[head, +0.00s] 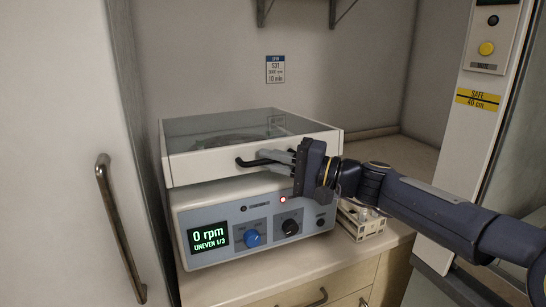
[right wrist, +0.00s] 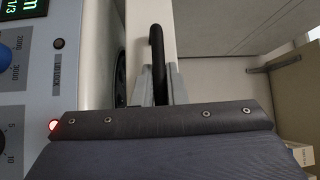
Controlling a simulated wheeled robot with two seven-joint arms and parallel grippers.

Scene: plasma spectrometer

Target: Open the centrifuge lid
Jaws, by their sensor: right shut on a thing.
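The centrifuge (head: 190,210) stands on the counter, a grey box with a display reading "0 rpm UNEVEN 1/3". A black lid handle (head: 252,162) sits on the lid's front and also shows in the right wrist view (right wrist: 156,48). My right gripper (head: 276,158) is shut on the handle's right part; its fingertips are partly hidden by the gripper body in the wrist view. My left gripper is not in view.
A blue knob (head: 252,238) and a black knob (head: 290,227) are on the front panel, near a lit red light (head: 283,199). A white rack (head: 360,222) stands right of the centrifuge. A cabinet door with a metal handle (head: 120,228) is close on the left.

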